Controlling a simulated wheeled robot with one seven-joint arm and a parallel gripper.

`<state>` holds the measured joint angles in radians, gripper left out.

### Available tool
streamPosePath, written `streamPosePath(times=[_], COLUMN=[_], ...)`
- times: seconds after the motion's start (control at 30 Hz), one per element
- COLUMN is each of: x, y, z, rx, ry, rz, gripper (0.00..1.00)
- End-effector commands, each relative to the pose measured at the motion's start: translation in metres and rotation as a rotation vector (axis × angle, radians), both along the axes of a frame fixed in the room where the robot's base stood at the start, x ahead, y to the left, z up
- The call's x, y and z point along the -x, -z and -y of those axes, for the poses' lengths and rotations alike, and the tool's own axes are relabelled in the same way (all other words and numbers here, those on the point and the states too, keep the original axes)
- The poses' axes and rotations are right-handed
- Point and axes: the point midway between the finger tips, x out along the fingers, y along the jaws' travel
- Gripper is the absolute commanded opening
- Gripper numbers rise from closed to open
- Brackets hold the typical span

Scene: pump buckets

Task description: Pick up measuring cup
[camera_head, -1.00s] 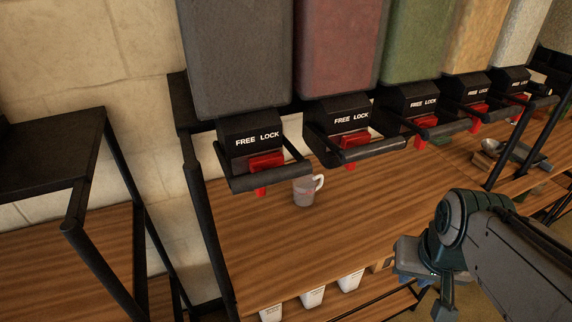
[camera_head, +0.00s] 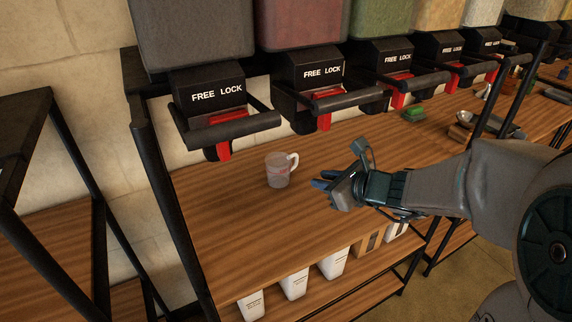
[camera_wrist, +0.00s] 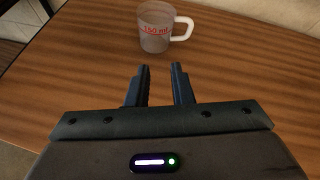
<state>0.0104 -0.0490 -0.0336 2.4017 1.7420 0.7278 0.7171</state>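The measuring cup (camera_head: 278,171) is clear with red markings and a white handle on its right side. It stands upright on the wooden shelf, below the leftmost dispensers. In the wrist view the cup (camera_wrist: 156,27) is beyond my fingertips, its handle to the right. My gripper (camera_head: 322,183) is to the right of the cup in the head view, low over the shelf and apart from it. In the wrist view my gripper (camera_wrist: 160,70) has its two fingers spread with an empty gap between them.
Black dispensers marked FREE LOCK (camera_head: 218,95) with red levers and bars overhang the shelf (camera_head: 225,235). White containers (camera_head: 294,283) stand on a lower shelf. A green object (camera_head: 413,114) and a metal scoop (camera_head: 466,119) lie further right. The wood around the cup is clear.

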Motion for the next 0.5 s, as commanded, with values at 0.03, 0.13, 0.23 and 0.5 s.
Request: streamPosePath(times=[0.03,0.13,0.23,0.5], x=[-0.010,-0.023,-0.031,-0.060], y=[0.008,0.011,0.014,0.029], z=[0.004,0.012,0.016,-0.001], rx=[-0.058,-0.149,-0.204,-0.227], ry=[0.064,0.163,0.221,0.244], rz=[-0.029,-0.071,-0.095,-0.107], gripper=[0.20,0.20,0.20,0.20])
